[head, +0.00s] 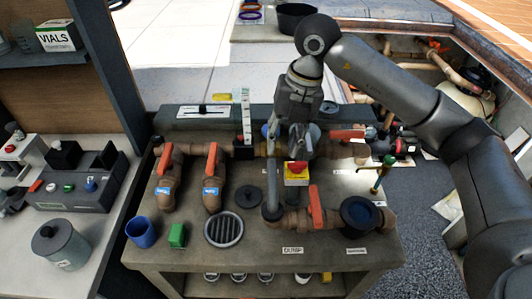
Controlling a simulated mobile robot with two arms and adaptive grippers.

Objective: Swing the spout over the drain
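A grey pipe that looks like the spout (271,185) rises from a fitting near the bench's front middle and runs back toward my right gripper. The round slotted drain (223,229) lies in the bench top, to the left of the spout's base; nothing covers it. My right gripper (289,150) points down over the middle of the bench, at the spout's far end. Its fingers overlap the pipework there, so I cannot tell whether they touch or grip the spout. My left gripper is out of view.
Brown pipes with orange valve handles (212,160) stand around the spout. A black disc (249,196) lies behind the drain. A green block (177,235) and blue cup (141,232) stand left of it. A red-and-yellow switch (297,172) is close to my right gripper.

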